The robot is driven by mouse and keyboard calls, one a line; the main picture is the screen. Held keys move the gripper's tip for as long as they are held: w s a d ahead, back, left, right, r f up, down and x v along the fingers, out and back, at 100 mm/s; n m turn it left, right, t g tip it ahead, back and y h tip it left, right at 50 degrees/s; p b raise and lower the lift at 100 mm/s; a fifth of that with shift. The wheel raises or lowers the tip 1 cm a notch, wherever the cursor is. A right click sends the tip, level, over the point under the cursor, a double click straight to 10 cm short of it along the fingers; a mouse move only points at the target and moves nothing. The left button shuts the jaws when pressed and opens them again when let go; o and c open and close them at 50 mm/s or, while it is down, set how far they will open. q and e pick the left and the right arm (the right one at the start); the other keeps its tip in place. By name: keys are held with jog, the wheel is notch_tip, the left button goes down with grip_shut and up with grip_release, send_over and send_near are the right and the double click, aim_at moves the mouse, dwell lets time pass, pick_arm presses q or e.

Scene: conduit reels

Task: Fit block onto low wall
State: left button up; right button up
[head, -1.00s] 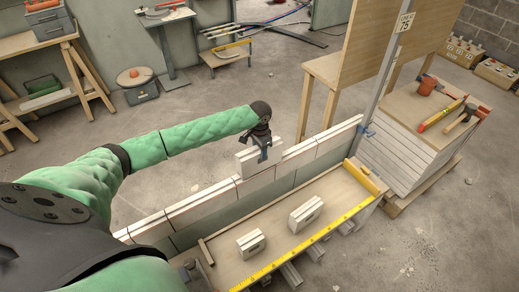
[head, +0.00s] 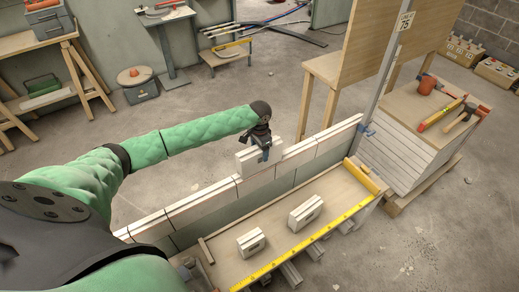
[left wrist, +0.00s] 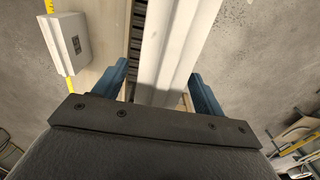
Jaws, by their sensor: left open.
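The low wall (head: 205,208) runs diagonally through the head view, with pale blocks along its top. A pale block (head: 247,165) is at the wall top near the middle, its top higher than the wall on either side. My left gripper (head: 264,153) is right at this block, jaws open, one finger down each side. In the left wrist view the open fingers (left wrist: 160,88) flank a pale block top; whether they touch it cannot be told. How the block's underside meets the wall is hidden. My right gripper is not in view.
A metal post (head: 388,85) stands at the wall's right end. A stack with tools (head: 410,150) is beyond.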

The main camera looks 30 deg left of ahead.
pick_arm(q)
jog(key=shift+r+b, duration=0.95)
jog(key=shift+r, duration=3.05)
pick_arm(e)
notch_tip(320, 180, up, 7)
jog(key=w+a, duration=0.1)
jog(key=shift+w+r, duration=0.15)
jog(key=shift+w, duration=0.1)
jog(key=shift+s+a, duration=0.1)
